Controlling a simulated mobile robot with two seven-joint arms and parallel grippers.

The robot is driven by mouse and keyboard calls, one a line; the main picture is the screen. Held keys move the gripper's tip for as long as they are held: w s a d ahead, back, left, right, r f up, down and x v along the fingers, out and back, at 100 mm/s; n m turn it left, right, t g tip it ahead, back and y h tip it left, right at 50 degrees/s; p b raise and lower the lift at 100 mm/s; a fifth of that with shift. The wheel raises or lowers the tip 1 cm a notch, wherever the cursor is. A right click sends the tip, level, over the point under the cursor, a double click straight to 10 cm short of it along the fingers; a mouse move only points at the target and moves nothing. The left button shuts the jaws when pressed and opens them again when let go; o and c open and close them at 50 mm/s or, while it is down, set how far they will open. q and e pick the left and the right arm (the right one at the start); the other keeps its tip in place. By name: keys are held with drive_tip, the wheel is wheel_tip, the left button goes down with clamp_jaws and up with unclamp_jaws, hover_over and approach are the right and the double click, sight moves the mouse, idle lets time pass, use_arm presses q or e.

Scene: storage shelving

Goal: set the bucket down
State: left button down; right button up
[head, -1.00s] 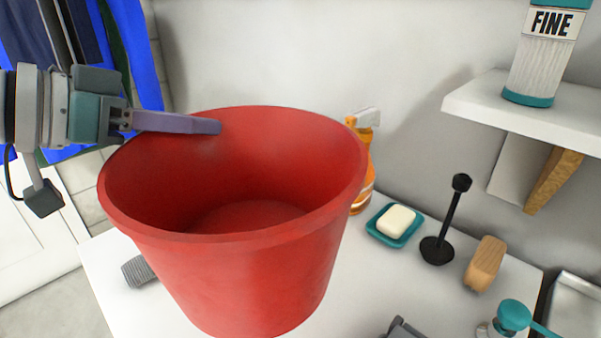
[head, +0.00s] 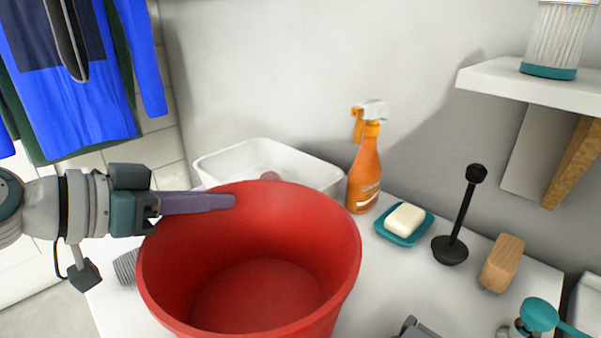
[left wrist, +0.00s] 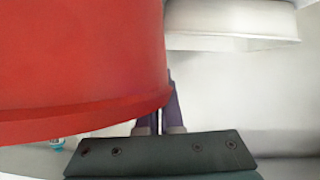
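The red bucket (head: 330,265) is upright over the white counter in the head view. Its base is cut off by the picture's lower edge, so I cannot tell whether it touches the counter. My left gripper (head: 232,201) reaches in from the left at the bucket's far-left rim, with a purple-grey finger lying across it. In the left wrist view the bucket (left wrist: 80,60) fills the upper left, and the two fingers (left wrist: 160,115) are close together at its rim, shut on it. My right gripper is not in view.
A white basin (head: 310,170) stands behind the bucket, beside an orange spray bottle (head: 364,175). To the right are a soap dish (head: 385,232), a black plunger-like tool (head: 450,250), a wooden block (head: 502,263) and a teal-topped dispenser (head: 538,315). A shelf (head: 540,85) juts out at upper right.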

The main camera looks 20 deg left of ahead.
use_arm(q)
drive_tip(key=c, duration=1.5)
unclamp_jaws()
drive_tip(key=shift+f, duration=0.2)
drive_tip(key=o, duration=0.4)
drive_tip(key=shift+r, duration=0.1)
drive_tip(key=shift+r, duration=0.25)
drive_tip(key=shift+v, duration=5.95)
